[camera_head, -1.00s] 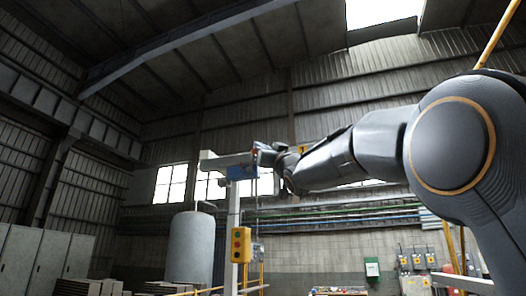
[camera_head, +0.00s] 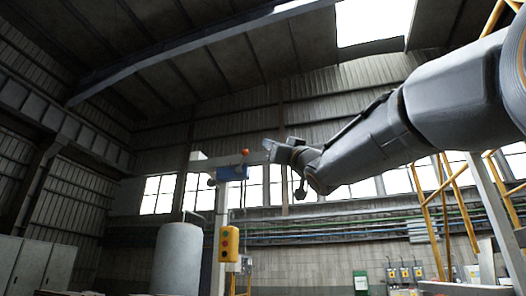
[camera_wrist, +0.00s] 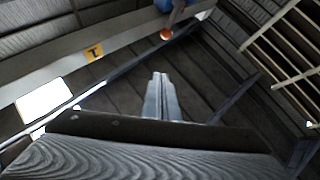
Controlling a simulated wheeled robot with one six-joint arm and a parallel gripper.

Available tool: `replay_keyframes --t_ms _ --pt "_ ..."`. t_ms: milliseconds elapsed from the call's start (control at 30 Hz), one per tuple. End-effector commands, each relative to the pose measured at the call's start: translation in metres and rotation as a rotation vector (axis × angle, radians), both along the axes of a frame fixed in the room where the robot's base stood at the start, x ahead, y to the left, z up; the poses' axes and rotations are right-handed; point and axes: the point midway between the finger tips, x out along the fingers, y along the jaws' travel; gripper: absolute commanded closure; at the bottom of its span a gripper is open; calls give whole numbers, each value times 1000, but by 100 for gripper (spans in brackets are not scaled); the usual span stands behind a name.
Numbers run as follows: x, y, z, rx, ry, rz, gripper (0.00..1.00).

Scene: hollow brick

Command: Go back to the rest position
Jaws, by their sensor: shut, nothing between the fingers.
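My gripper (camera_wrist: 161,78) shows in the wrist view as two long grey fingers lying side by side. They are shut with nothing between them and point up toward the dark roof panels. In the head view my arm reaches in from the right edge, stretched to the left and raised high. Its far end, near the picture's middle, is small and dark, and the fingers cannot be made out there.
A grey post with a blue-marked top arm (camera_head: 231,173) and a yellow control box (camera_head: 229,243) stands left of my arm's end. A pale tank (camera_head: 177,258) is behind it. Yellow railings (camera_head: 432,215) rise at the right. Open air surrounds the arm.

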Motion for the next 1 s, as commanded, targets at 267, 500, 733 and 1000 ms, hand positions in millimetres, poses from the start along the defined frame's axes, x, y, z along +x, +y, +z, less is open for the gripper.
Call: replay_keyframes --t_ms 267,500,733,1000 --pt "-9 -6 -6 0 0 0 100" --pt "-5 -7 -11 0 11 -6 100" --pt "54 -32 -112 1 233 -120 100" --pt "103 -69 -290 -37 597 -278 100"
